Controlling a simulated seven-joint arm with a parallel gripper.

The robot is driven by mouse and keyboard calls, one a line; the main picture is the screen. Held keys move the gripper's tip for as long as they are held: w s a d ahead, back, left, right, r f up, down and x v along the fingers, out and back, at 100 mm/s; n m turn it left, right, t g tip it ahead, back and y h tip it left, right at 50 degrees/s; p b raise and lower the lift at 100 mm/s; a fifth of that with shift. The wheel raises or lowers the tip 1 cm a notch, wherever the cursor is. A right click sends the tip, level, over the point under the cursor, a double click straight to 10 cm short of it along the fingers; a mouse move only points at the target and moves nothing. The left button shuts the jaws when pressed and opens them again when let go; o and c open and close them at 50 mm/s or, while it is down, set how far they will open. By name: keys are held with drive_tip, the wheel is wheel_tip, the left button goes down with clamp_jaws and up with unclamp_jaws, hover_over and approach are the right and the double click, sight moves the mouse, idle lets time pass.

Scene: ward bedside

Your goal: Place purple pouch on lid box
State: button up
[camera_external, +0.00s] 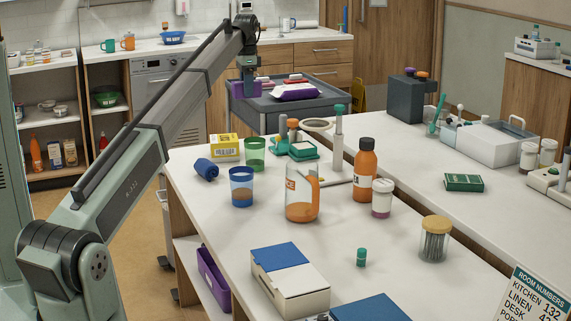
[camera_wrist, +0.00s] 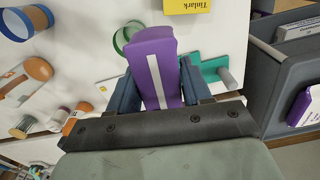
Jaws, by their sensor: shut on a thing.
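My gripper (camera_external: 247,82) is shut on a purple pouch (camera_external: 240,91). In the wrist view the pouch (camera_wrist: 157,65) has a white stripe and sits between the two dark fingers (camera_wrist: 158,88). In the external view it hangs in the air by the grey cart, beyond the table's far end. A white box with a blue lid panel (camera_external: 290,284) stands at the near edge of the table. A pale box (camera_external: 489,142) stands on the right counter. I cannot tell from the pictures which is the lid box.
Another purple packet (camera_external: 296,92) lies on the grey cart (camera_external: 345,91). A yellow carton (camera_external: 225,147), green cup (camera_external: 255,154), blue cup (camera_external: 242,186), orange jug (camera_external: 301,198) and orange bottle (camera_external: 365,170) stand on the table. Bare tabletop shows left of the jug.

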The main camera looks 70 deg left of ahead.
drive_tip(key=s+a+n, duration=0.1)
drive_tip(key=s+a, duration=0.5)
drive_tip(key=a, duration=0.1)
hover_over(224, 138)
wheel_tip(224, 138, down, 4)
drive_tip(key=shift+f, duration=5.55)
drive_tip(key=shift+f, duration=0.1)
drive_tip(key=o, duration=1.1)
wheel_tip(224, 138, up, 12)
drive_tip(key=shift+r, duration=0.1)
